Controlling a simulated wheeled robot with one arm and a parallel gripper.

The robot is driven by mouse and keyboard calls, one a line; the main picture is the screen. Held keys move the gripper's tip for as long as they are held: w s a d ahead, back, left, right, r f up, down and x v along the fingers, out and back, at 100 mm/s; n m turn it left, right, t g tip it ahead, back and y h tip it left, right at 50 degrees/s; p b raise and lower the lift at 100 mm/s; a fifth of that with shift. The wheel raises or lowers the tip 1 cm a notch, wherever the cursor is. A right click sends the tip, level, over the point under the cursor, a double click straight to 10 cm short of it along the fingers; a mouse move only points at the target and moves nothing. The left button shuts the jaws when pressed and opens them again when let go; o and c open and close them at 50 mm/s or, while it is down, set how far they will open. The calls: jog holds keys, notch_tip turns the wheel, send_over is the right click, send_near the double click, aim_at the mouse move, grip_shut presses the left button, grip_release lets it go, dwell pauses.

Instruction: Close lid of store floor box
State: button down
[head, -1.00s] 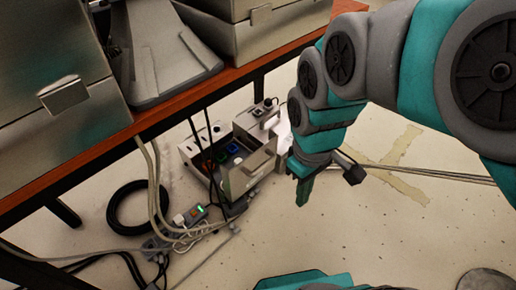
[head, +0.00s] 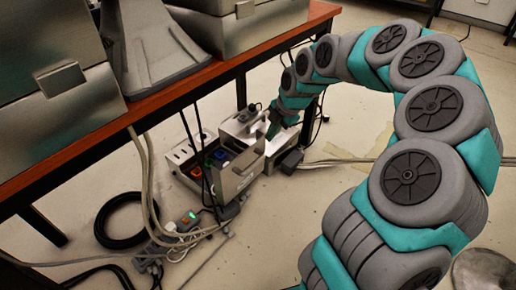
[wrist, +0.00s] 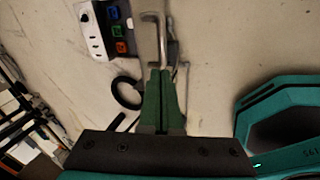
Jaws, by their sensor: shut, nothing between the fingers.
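The floor box (head: 184,155) stands open on the floor under the desk's edge, with white sockets and orange, green and blue modules inside. Its pale metal lid (head: 238,176) stands raised on the box's right side. My gripper (head: 272,128) is low behind and to the right of the lid, partly hidden by my arm. In the wrist view the green fingers (wrist: 160,74) are together and empty. A bent metal bar (wrist: 153,38) lies just past their tips; whether they touch it I cannot tell. The box (wrist: 95,32) shows at the upper left there.
The wooden desk (head: 165,85) with metal cases overhangs the box. Cables hang in front of it. A power strip (head: 180,228) and a coiled black cable (head: 120,220) lie on the floor nearby.

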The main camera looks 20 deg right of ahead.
jog(key=w+d+f+n, duration=0.2)
jog(key=w+d+f, duration=0.1)
jog(key=b, duration=0.1)
send_over(261, 155)
jog(key=s+d, duration=0.2)
jog(key=s, duration=0.1)
jog(key=shift+t, duration=0.3)
jog(key=f, duration=0.9)
jog(key=shift+w, duration=0.25)
jog(key=shift+w+a+f, duration=0.15)
jog(key=shift+w+a, duration=0.35)
jog(key=shift+w, duration=0.1)
jog(key=shift+w+a+f, duration=0.15)
jog(key=shift+w+a, duration=0.3)
jog(key=shift+w, duration=0.15)
jog(key=shift+w+a+r, duration=0.1)
jog(key=shift+w+a, duration=0.25)
jog(key=shift+w, duration=0.2)
jog(key=w+a+r, duration=0.1)
jog(key=w+a, duration=0.3)
jog(key=w, duration=0.1)
jog(key=shift+w+r+b, duration=0.15)
jog(key=shift+w+b, duration=0.1)
jog(key=shift+b, duration=0.2)
jog(key=shift+s, duration=0.1)
